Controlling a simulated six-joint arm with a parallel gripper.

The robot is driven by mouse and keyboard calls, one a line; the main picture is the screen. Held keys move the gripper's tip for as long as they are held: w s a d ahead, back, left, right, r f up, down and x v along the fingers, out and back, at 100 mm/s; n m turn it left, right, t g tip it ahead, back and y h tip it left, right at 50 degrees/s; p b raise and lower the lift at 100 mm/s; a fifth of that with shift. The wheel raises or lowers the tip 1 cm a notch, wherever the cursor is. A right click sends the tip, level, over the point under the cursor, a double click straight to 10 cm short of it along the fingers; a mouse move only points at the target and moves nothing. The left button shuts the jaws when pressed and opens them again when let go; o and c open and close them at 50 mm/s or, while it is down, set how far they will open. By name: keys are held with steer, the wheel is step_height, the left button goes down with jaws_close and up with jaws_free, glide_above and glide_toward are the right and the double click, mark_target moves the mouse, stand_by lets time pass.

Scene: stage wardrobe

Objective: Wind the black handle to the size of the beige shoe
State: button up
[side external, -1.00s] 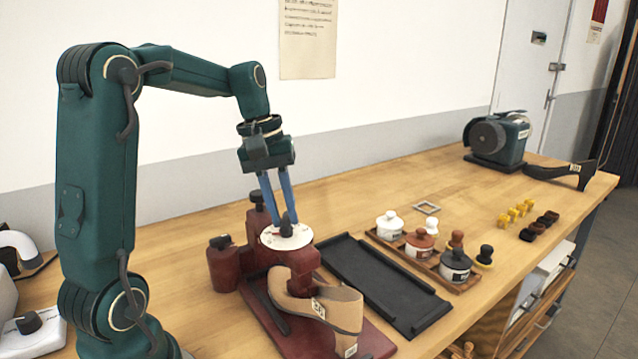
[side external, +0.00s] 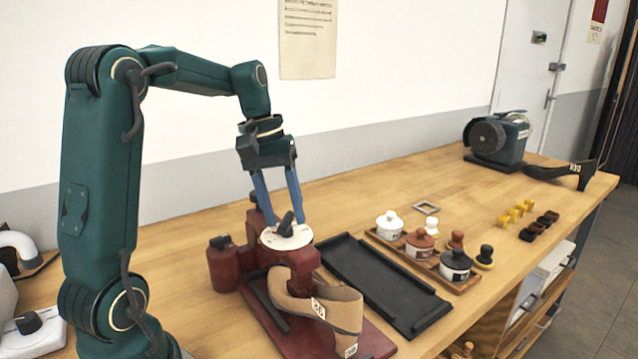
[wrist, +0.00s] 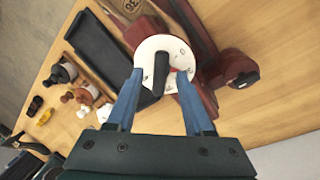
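The black handle (side external: 286,222) stands on a round white dial (side external: 298,239) on top of the dark red shoe machine (side external: 262,258). My gripper (wrist: 159,73) is open over the dial, with one blue finger on each side of the handle and a gap to each. The dial's figures are too small to read. The beige shoe (side external: 346,310) sits on the machine with a number tag, which I cannot read surely.
A black tray (side external: 345,264) lies right of the machine. Beyond it, a wooden rack (side external: 463,285) holds lidded pots and brushes. Yellow and dark small pieces, a grinder (side external: 497,140) and a black shoe (side external: 560,172) are farther right. Bare table lies behind the tray.

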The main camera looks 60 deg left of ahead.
steer(key=shift+s+a+r, duration=0.1)
steer(key=shift+r, duration=0.75)
steer(key=shift+s+a+r, duration=0.15)
steer(key=shift+r, duration=0.7)
steer(key=shift+s+a+r, duration=0.1)
steer(key=shift+r, duration=0.75)
steer(key=s+d+r+m+t, duration=0.15)
steer(key=s+d+m, duration=0.25)
steer(key=d, duration=0.6)
steer(key=s+d+f+m+t+y, duration=0.1)
steer(key=s+d+f+m+t, duration=0.1)
steer(key=s+d+f+m, duration=0.2)
step_height(320, 180, down, 3)
steer(key=shift+s+f+m+y, duration=0.25)
steer(key=shift+s+m, duration=0.25)
steer(key=shift+s, duration=0.7)
steer(key=shift+t, duration=0.25)
